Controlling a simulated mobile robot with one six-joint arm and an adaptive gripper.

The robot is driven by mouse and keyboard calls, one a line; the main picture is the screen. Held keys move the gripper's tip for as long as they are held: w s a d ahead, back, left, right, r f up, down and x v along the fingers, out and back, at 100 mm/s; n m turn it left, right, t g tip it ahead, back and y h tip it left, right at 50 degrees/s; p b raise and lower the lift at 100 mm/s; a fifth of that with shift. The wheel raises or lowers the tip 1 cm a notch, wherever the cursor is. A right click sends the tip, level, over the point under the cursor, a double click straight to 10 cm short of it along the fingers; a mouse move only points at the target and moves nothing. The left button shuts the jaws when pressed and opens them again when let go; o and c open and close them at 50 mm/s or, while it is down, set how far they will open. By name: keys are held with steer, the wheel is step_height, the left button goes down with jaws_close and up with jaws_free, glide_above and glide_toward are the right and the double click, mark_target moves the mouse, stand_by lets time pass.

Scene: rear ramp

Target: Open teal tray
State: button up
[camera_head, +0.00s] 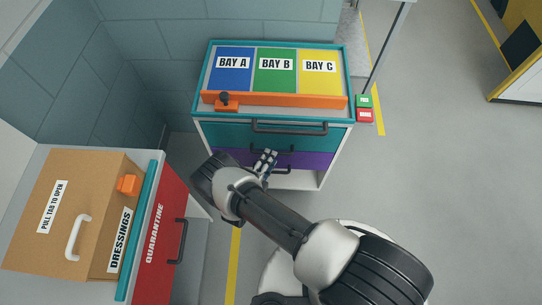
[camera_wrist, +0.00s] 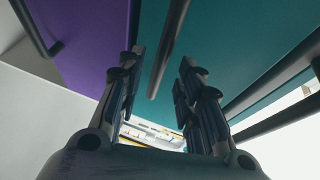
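The teal tray (camera_head: 228,134) is the teal-fronted drawer under the cabinet top, and its front looks closed. A purple drawer (camera_head: 234,157) is directly below it. My gripper (camera_head: 265,160) is in front of the purple drawer, just below the teal front, in the head view. In the wrist view, my gripper (camera_wrist: 160,75) has its two fingers apart. A dark handle bar (camera_wrist: 165,55) shows between them, in front of the teal front (camera_wrist: 222,40) near its edge with the purple front (camera_wrist: 95,35). Contact with the bar cannot be told.
Another dark handle (camera_head: 290,128) runs along the top of the teal front. The cabinet top has bays A, B and C behind an orange bar (camera_head: 290,100). A cardboard DRESSINGS box (camera_head: 60,190) and red QUARANTINE drawer (camera_head: 160,240) stand left. Floor at right is clear.

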steer(key=shift+x, duration=1.2)
steer(key=shift+c, duration=0.4)
jaws_close()
